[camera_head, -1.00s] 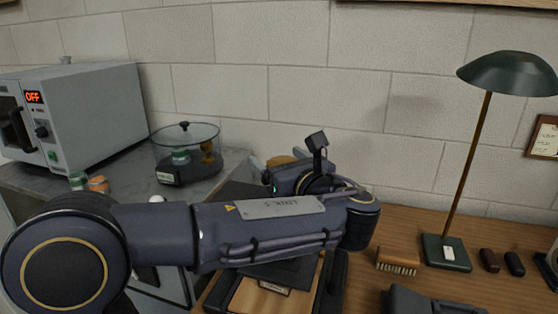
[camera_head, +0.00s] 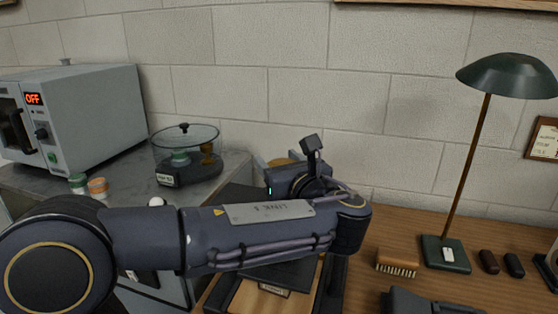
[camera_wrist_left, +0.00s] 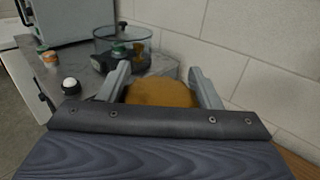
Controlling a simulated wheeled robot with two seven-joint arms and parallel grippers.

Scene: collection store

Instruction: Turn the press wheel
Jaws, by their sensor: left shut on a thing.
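A round orange-brown piece, apparently the press wheel (camera_wrist_left: 160,92), sits between the two grey fingers of my left gripper (camera_wrist_left: 159,73) in the left wrist view. The fingers are on either side of it, and the gripper is shut on it.
A grey oven (camera_head: 95,115) reading OFF and a glass-covered balance (camera_head: 186,158) stand on the left counter, with small jars (camera_head: 97,187). A brick wall stands close behind.

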